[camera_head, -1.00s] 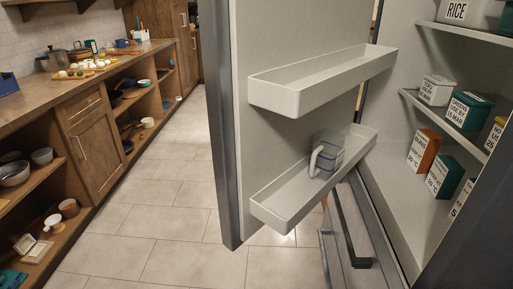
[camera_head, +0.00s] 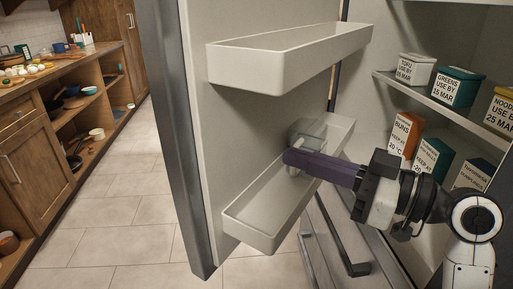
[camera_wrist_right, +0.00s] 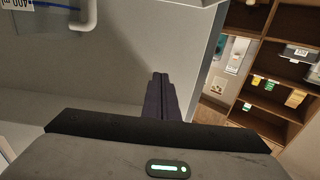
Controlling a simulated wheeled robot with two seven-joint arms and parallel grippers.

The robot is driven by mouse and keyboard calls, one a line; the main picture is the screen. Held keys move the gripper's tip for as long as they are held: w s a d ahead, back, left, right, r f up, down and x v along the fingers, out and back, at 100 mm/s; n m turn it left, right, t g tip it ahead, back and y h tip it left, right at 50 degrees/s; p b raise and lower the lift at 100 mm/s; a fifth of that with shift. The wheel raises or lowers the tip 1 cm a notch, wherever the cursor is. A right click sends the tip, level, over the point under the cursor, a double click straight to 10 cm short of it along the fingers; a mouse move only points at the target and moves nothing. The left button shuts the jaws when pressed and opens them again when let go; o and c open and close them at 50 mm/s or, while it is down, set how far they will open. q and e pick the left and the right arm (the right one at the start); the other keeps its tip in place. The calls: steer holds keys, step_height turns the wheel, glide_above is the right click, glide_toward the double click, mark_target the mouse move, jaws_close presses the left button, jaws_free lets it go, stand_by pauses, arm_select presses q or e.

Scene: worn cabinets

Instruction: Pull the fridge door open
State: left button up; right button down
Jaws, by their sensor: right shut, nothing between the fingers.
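The fridge door (camera_head: 255,120) stands open, with its pale inner face and two white bins turned toward me. My right gripper (camera_head: 290,157) reaches in from the right, its purple fingers shut with nothing between them. Their tips are in front of the lower door bin (camera_head: 245,222) and partly cover a clear measuring jug (camera_head: 306,133) there. In the right wrist view the closed fingers (camera_wrist_right: 160,78) point along the door's inner face (camera_wrist_right: 110,75), and the jug's white handle (camera_wrist_right: 88,15) shows at upper left. I cannot tell whether the fingers touch the door. My left gripper is not in view.
Fridge shelves at right hold labelled boxes, including an orange one (camera_head: 405,136) and a white one (camera_head: 416,69). A dark drawer handle (camera_head: 340,238) is below the arm. Wooden cabinets (camera_head: 32,170) stand at left, with clear tiled floor (camera_head: 110,215) between.

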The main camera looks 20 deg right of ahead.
mark_target(240, 139)
steer(key=p+x, duration=0.1)
steer(key=x, duration=0.8)
